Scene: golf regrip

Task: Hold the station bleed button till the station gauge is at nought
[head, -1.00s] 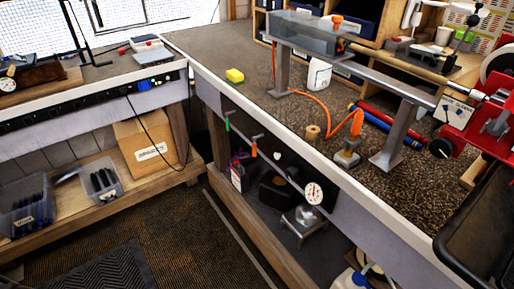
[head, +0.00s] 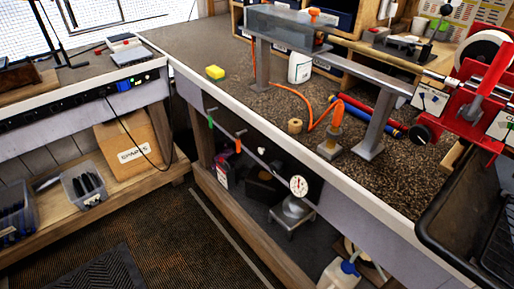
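An orange hose (head: 300,98) runs over the bench top to an orange-handled fitting (head: 333,130) on a small metal block. I cannot make out which part is the bleed button. My gripper is not in view.
A red clamp machine (head: 478,110) and a black tray (head: 450,215) fill the right side. A white jug (head: 340,275) stands low at the bottom.

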